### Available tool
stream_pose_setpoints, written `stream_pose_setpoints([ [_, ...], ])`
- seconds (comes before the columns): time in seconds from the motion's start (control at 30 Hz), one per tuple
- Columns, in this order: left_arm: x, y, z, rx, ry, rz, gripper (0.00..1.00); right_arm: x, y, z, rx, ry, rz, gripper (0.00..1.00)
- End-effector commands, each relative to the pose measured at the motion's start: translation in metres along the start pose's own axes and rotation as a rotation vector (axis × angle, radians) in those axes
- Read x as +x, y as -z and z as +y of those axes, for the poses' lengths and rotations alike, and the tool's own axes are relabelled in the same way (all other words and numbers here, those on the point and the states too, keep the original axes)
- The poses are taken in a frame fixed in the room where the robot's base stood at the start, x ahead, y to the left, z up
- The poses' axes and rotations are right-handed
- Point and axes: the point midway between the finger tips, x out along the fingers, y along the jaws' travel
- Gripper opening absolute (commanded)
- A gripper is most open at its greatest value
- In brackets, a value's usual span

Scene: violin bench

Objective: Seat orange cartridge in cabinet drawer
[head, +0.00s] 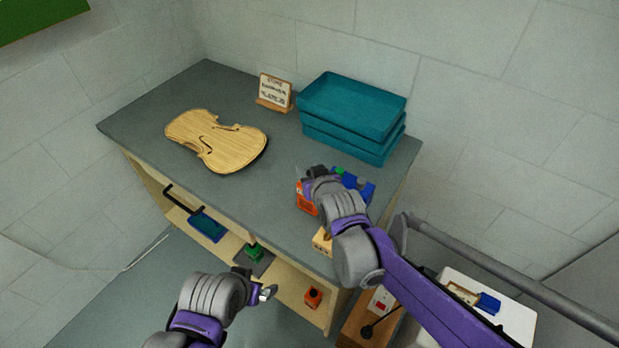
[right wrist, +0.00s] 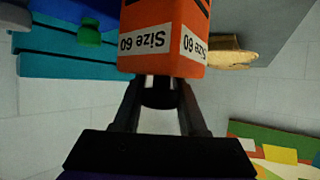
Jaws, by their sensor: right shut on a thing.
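The orange cartridge (head: 307,198) is at the right part of the bench top in the head view, partly hidden by my right gripper (head: 314,180). In the right wrist view the orange cartridge (right wrist: 163,38) fills the top middle, with white "Size 60" labels that read upside down. My right gripper (right wrist: 160,90) is shut on it. The cabinet drawer (head: 282,285) is under the bench front, with blue, green and orange items along it. My left gripper (head: 262,288) is in front of the drawer; its fingers are too small to read.
A violin body (head: 215,140) lies on the bench (head: 130,115). A small sign (head: 274,92) and stacked teal trays (head: 350,105) stand at the back. Blue (head: 360,184) and green items sit beside my right gripper. A black handle (head: 180,197) juts from the front left.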

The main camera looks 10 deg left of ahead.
Motion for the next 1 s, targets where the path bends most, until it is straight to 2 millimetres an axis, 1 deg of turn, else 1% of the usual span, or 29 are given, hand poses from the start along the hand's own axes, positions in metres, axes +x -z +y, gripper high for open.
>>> stream_pose_setpoints([
  [0.03, 0.002, -0.001, 0.000, 0.000, 0.000, -0.001, 1.00, 0.005, -0.008, 0.000, 0.001, 0.000, 0.000, 0.00],
  [0.17, 0.004, -0.002, 0.000, 0.000, 0.000, -0.001, 1.00, 0.011, -0.021, 0.000, 0.000, 0.000, 0.001, 0.00],
  [0.57, 0.006, -0.004, 0.000, 0.000, 0.000, -0.002, 1.00, 0.014, -0.026, 0.000, 0.000, 0.000, 0.000, 0.00],
  [0.6, 0.005, -0.003, 0.000, 0.000, 0.000, -0.002, 1.00, 0.013, -0.025, 0.000, 0.000, 0.000, 0.000, 0.48],
  [0.67, 0.005, -0.003, 0.000, 0.000, 0.000, -0.002, 1.00, 0.013, -0.025, 0.000, 0.000, 0.000, 0.000, 0.59],
  [0.7, 0.005, -0.003, 0.000, 0.000, 0.000, -0.002, 1.00, 0.013, -0.025, 0.000, 0.000, 0.000, 0.000, 0.66],
  [0.73, 0.005, -0.003, 0.000, 0.000, 0.000, -0.002, 1.00, 0.013, -0.025, 0.000, 0.000, 0.000, 0.000, 0.71],
  [1.0, 0.005, -0.003, 0.000, 0.000, 0.000, -0.002, 1.00, 0.013, -0.024, 0.000, 0.000, 0.000, 0.000, 0.71],
])
